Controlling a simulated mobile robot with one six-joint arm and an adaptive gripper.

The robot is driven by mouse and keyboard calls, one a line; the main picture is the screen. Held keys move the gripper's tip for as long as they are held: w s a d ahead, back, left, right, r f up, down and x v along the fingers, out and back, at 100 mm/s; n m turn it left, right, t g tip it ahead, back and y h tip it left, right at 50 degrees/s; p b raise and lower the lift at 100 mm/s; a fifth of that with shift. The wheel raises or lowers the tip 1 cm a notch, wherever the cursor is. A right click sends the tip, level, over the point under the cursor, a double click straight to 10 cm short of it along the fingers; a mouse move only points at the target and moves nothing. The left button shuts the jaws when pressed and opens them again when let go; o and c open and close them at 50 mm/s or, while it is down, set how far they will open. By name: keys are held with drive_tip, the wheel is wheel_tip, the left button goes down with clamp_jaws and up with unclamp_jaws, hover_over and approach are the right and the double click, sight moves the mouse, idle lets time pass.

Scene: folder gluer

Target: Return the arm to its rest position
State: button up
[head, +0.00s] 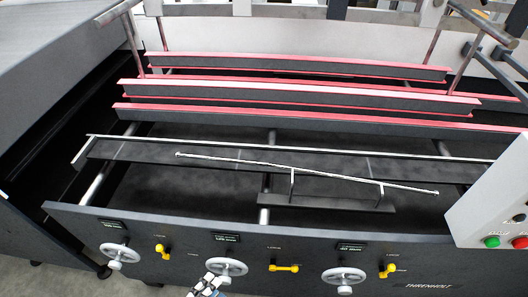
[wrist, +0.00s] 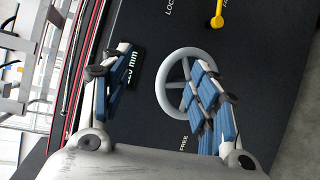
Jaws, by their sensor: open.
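My gripper (head: 210,284) shows at the bottom of the head view, just in front of and below the middle handwheel (head: 232,268). In the wrist view my gripper (wrist: 162,62) has its two blue-padded fingers spread wide with nothing between the pads. A grey handwheel (wrist: 165,80) on the dark panel shows beyond and between the fingers. The right finger covers part of its rim. I cannot tell how large the gap between fingers and wheel is. The left finger partly covers a small display ending in "mm". Most of my arm is out of view.
The dark front panel (head: 180,225) also carries a left handwheel (head: 120,254), a right handwheel (head: 343,277) and yellow levers, one of them (head: 285,268) right of the middle wheel. A control box with green and red buttons (head: 491,242) juts out at right. Red-edged rails lie behind.

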drive_tip(key=w+d+r+m+g, duration=0.4)
drive_tip(key=d+r+g, duration=0.25)
drive_tip(key=r, duration=0.45)
drive_tip(key=w+d+r+m+g, duration=0.45)
drive_tip(key=d+r, duration=0.25)
drive_tip(key=r, duration=0.3)
drive_tip(key=s+d+r+m+t+y, duration=0.1)
drive_tip(key=s+d+r+m+y, duration=0.1)
drive_tip(key=s+d+r+y, duration=0.2)
drive_tip(key=s+d+r+m+t+y, duration=0.1)
drive_tip(key=s+d+r+m+y, duration=0.2)
drive_tip(key=d+r, duration=0.7)
drive_tip(key=shift+s+d+r+t+y, duration=0.25)
drive_tip(key=shift+s+d+t+y, duration=0.25)
drive_tip(key=shift+y, duration=0.4)
drive_tip(key=shift+d, duration=0.1)
